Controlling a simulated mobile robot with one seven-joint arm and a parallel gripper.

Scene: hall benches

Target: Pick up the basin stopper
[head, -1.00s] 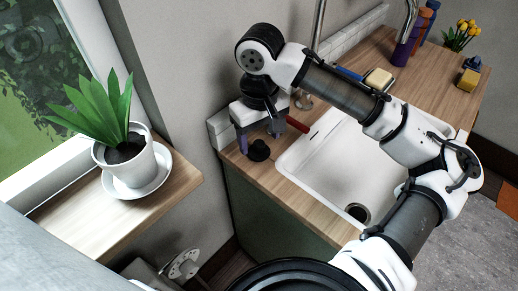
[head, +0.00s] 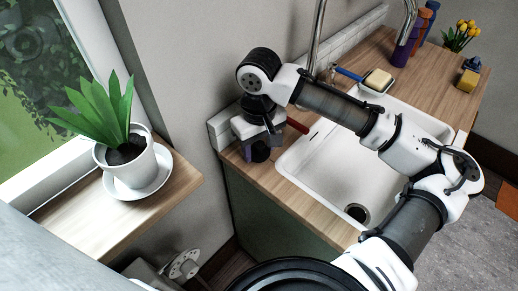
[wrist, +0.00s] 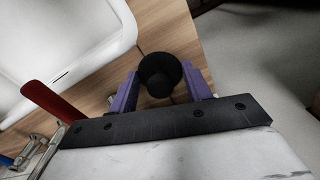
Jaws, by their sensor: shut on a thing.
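The basin stopper (wrist: 160,74) is a small black round plug. In the wrist view it sits between the two purple fingers of my gripper (wrist: 160,88), which is shut on it. In the head view my gripper (head: 259,152) is low over the left end of the wooden counter, left of the sink. There the stopper is mostly hidden by the gripper, and I cannot tell whether it still touches the counter.
The white sink (head: 335,165) with its drain is right of my gripper. A red-handled tool (wrist: 50,100) lies close beside the gripper. A plant pot (head: 128,162) stands on the sill at left. A sponge (head: 379,79), bottles and yellow flowers are at the back.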

